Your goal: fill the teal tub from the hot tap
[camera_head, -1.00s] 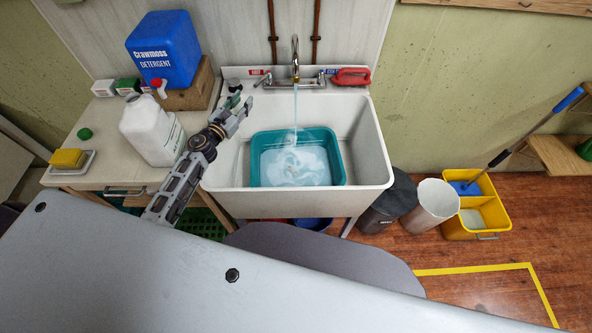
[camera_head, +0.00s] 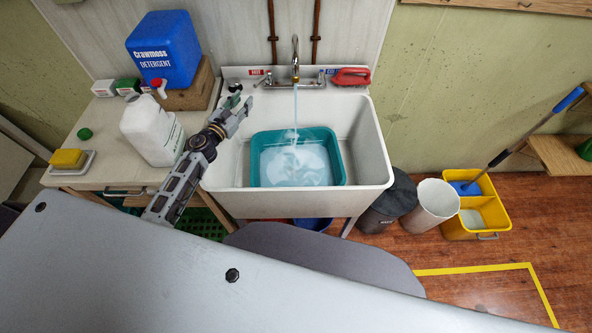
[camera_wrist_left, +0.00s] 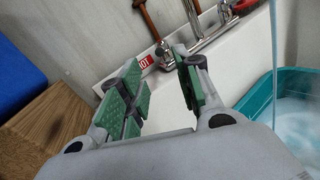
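The teal tub (camera_head: 255,177) sits in the white sink, with cloudy, pale blue water in it. A stream of water (camera_head: 295,108) falls from the faucet (camera_head: 295,62) into the tub. The hot tap handle (camera_head: 262,80) is on the left, beside a red label (camera_head: 257,72). My left gripper (camera_head: 240,106) is over the sink's left rim, short of the hot handle. In the left wrist view my left gripper (camera_wrist_left: 158,92) is open, its green-padded fingers apart with nothing between them. The tub's edge (camera_wrist_left: 258,97) shows at the right there. My right gripper is not in view.
A blue detergent container (camera_head: 165,50) stands on a wooden block, with a white jug (camera_head: 150,132) on the left counter. A red object (camera_head: 351,76) lies on the sink's back ledge. A dark bin (camera_head: 388,203), a white bin (camera_head: 434,204) and a yellow mop bucket (camera_head: 485,215) stand at the right.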

